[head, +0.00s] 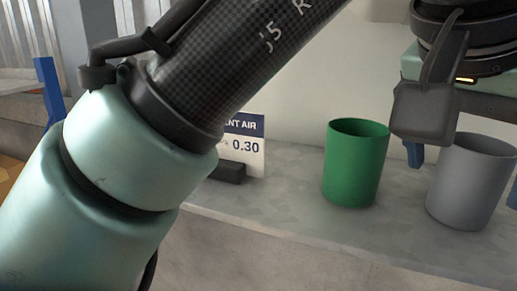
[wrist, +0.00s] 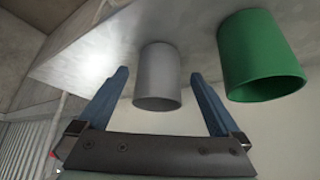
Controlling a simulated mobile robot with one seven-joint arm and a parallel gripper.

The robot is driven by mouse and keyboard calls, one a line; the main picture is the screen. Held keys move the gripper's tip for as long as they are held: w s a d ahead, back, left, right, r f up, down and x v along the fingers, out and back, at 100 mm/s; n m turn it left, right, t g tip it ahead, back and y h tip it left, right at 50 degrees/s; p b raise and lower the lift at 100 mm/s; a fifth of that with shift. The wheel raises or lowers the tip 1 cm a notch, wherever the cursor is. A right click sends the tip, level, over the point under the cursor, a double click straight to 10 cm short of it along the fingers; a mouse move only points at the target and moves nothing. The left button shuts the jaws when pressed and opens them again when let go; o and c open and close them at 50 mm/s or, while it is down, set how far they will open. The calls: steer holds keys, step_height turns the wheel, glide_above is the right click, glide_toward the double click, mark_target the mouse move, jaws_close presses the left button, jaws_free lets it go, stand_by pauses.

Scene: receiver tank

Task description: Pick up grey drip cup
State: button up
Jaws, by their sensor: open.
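The grey drip cup (head: 468,185) stands upright on the stone ledge at the right of the head view. It also shows in the wrist view (wrist: 158,72), where the picture is upside down and its open rim faces down. My gripper (head: 466,176) is open, with one blue finger on each side of the cup in the picture. In the wrist view my gripper (wrist: 160,74) shows gaps between both fingers and the cup. I cannot tell how far the fingertips reach along its sides. Nothing is held.
A green cup (head: 355,163) stands left of the grey cup; in the wrist view it (wrist: 262,58) lies just outside one finger. A pale wall rises behind.

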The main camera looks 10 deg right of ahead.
steer(key=d, duration=0.1)
steer(key=w+d+p, duration=0.1)
steer(key=d, duration=0.1)
steer(key=shift+w+d+f, duration=0.15)
steer(key=shift+w+d, duration=0.1)
steer(key=shift+w, duration=0.05)
steer(key=shift+d+f, duration=0.15)
steer(key=shift+f, duration=0.2)
steer(key=shift+c, duration=0.2)
steer(key=c, duration=1.1)
steer(key=shift+c, duration=0.2)
steer(key=shift+r, duration=0.1)
